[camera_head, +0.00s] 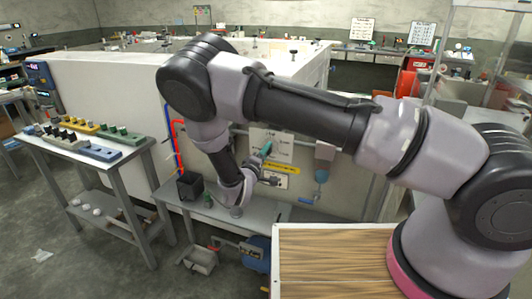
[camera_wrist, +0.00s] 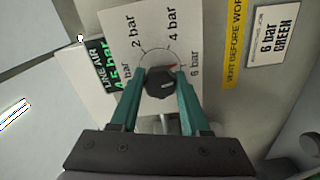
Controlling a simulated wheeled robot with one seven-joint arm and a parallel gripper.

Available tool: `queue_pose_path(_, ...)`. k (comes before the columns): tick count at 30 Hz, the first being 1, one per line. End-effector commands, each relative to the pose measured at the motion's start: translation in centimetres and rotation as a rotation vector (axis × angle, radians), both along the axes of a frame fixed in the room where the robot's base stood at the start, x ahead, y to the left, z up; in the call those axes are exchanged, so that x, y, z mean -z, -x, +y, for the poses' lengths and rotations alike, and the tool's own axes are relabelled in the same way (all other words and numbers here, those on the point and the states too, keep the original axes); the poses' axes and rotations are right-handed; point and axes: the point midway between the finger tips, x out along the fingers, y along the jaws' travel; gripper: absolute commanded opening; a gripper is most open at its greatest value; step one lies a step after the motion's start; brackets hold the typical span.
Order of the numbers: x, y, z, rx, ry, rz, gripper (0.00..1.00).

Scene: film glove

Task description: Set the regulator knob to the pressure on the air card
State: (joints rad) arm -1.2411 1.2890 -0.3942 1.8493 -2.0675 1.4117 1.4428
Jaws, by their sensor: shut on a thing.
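The regulator knob (camera_wrist: 159,83) is dark and round, in front of a white dial plate (camera_wrist: 119,23) printed with 2, 4 and 6 bar and a partly hidden mark at the left. A small red mark lies beside the knob, between 4 and 6 bar; I cannot tell for certain where the knob points. My gripper (camera_wrist: 160,80) has its green fingers shut on the knob's two sides. In the head view my gripper (camera_head: 262,153) is at the wall panel, and the knob cannot be made out. A white card (camera_wrist: 271,35) reads "6 bar GREEN".
In the head view, a grey bench (camera_head: 232,218) with a black box (camera_head: 190,186) stands below the panel.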

Motion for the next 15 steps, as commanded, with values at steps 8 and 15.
queue_pose_path(8, 0.19, 0.14, 0.03, -0.001, -0.125, -0.041, 0.00)
queue_pose_path(15, 0.22, 0.14, 0.02, 0.000, -0.169, -0.057, 0.00)
